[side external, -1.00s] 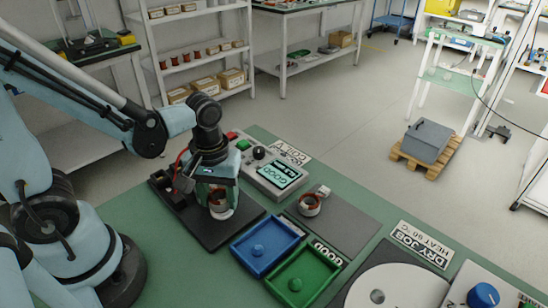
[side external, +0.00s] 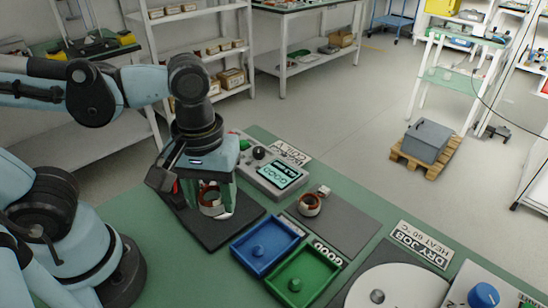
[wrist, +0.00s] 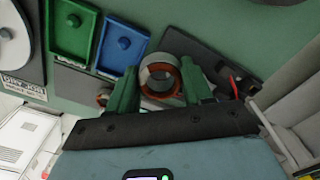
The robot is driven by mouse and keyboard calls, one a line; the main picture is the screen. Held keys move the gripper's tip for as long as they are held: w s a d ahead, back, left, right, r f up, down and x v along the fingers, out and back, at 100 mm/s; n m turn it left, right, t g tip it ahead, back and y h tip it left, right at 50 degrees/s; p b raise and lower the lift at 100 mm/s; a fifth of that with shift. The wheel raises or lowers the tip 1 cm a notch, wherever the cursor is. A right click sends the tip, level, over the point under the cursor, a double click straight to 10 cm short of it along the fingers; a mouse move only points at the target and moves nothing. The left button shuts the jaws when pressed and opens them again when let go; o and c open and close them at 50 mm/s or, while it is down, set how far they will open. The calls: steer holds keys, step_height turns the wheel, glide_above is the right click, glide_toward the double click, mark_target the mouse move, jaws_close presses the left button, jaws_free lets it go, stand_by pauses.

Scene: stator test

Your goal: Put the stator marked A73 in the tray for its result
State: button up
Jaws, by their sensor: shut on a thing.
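A stator (side external: 211,203) with copper windings and a pale ring is between the green fingers of my gripper (side external: 213,207). In the wrist view the same stator (wrist: 161,77) sits between the two fingertips (wrist: 160,88), which are shut on it. It is at the black test base (side external: 238,224); I cannot tell whether it touches it. No A73 mark is readable. The tester (side external: 273,175) display reads GOOD. The blue tray (side external: 262,247) and the green tray (side external: 302,276) look empty of stators; a GOOD label is beside the green one.
A second stator (side external: 309,205) with a white tag stands on the grey mat (side external: 345,223). Red leads (wrist: 234,88) lie close to my gripper.

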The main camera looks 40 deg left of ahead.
steer(key=w+d+f+m, duration=0.1)
steer(key=d+m, duration=0.4)
steer(key=w+d+f+m, duration=0.1)
steer(key=d+m, duration=0.4)
steer(key=w+d+f+m, duration=0.1)
steer(key=d+m, duration=0.3)
steer(key=m, duration=0.1)
steer(key=shift+w+d, duration=0.4)
steer(key=shift+d+f+m, duration=0.15)
steer(key=shift+f+m, duration=0.1)
steer(key=shift+m, duration=0.25)
steer(key=shift+f, duration=2.25)
